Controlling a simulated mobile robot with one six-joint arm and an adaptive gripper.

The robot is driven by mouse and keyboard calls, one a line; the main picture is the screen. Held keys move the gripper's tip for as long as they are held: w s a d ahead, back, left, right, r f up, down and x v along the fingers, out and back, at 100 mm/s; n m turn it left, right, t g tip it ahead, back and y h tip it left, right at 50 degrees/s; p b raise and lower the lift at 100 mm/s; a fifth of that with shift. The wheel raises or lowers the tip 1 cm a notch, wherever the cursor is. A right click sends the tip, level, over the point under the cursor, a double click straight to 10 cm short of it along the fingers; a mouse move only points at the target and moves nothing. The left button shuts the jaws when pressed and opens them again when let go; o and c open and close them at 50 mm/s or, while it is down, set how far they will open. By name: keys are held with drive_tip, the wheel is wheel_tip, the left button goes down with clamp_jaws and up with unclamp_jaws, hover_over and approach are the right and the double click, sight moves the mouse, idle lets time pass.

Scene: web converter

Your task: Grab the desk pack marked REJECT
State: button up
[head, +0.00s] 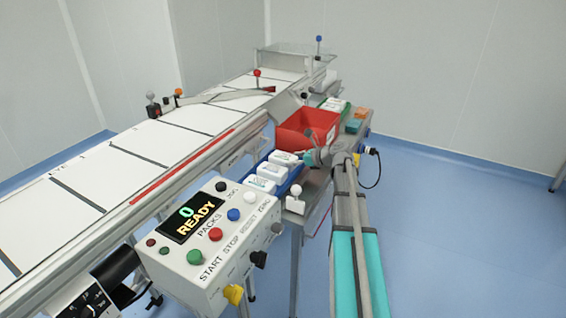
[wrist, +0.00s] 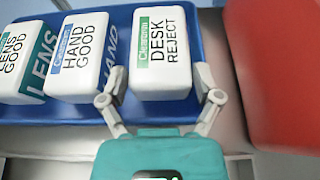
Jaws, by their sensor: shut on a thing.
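The desk pack (wrist: 163,48) is a white block with a green stripe, printed DESK REJECT, at the right end of the blue tray (wrist: 208,35) in the wrist view. My gripper (wrist: 160,78) is shut on it, one finger on each side of its near end. In the head view the pack (head: 284,158) is at the far end of the tray, with my gripper (head: 303,160) beside it. The hand pack (wrist: 84,55), marked GOOD, sits to its left. The lens pack (wrist: 14,60), also marked GOOD, is further left and partly cut off.
A red bin (head: 308,130) stands just beyond the tray; its wall (wrist: 278,75) is close on the right in the wrist view. The control box (head: 215,245) with a READY display stands in front. The conveyor (head: 110,165) runs along the left.

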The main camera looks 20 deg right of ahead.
drive_tip(key=shift+r, duration=0.25)
drive_tip(key=shift+r+p, duration=0.75)
drive_tip(key=shift+p, duration=0.2)
drive_tip(key=s+d+r+p, duration=0.2)
drive_tip(key=s+r+p, duration=0.1)
drive_tip(key=s, duration=0.1)
drive_tip(key=s+d+r+p, duration=0.3)
drive_tip(key=s+r+p, duration=0.1)
drive_tip(key=s+d+r+p, duration=0.2)
drive_tip(key=s+r+p, duration=0.2)
drive_tip(key=shift+d, duration=0.2)
drive_tip(key=shift+r, duration=0.1)
